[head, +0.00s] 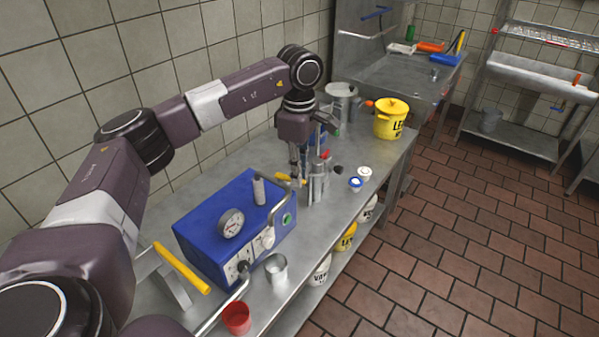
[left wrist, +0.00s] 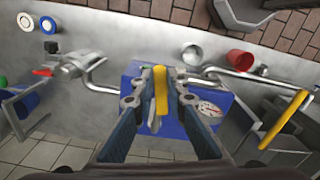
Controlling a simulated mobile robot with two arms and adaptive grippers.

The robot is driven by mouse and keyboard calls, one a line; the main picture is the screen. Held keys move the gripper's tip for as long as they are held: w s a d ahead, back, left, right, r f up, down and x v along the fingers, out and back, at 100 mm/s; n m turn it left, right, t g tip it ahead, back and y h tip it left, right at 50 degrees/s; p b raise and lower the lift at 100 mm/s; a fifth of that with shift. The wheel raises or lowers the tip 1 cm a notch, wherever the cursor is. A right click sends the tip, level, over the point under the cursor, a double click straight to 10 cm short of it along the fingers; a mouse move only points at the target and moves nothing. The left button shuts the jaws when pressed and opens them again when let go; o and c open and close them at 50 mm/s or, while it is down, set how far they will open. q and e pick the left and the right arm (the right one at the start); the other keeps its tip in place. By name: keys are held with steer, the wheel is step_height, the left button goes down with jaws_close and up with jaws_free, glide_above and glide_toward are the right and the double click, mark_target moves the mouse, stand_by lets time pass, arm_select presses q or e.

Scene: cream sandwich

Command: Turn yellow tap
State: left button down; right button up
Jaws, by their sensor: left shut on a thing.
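The yellow tap (head: 283,177) shows in the head view as a small yellow handle at the far end of the blue machine (head: 205,217). In the left wrist view the yellow tap handle (left wrist: 161,97) lies lengthwise between the two fingers. My left gripper (head: 297,179) reaches down from above and is shut on this handle; it also shows in the left wrist view (left wrist: 162,72). The fingers hide part of the handle in the head view. The blue machine (left wrist: 198,125) is below the fingers. My right gripper is in neither view.
Another yellow lever (head: 182,268) stands at the near left. A metal cup (head: 276,268) and red cup (head: 236,317) are by the table's front edge. Metal pipework with a red handle (left wrist: 43,72) is close to the gripper. A yellow pot (head: 389,122) stands farther back.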

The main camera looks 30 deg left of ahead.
arm_select(q)
steer(key=shift+r, duration=0.1)
steer(key=c, duration=1.9)
jaws_free()
steer(key=shift+c, duration=0.2)
step_height(320, 180, up, 12)
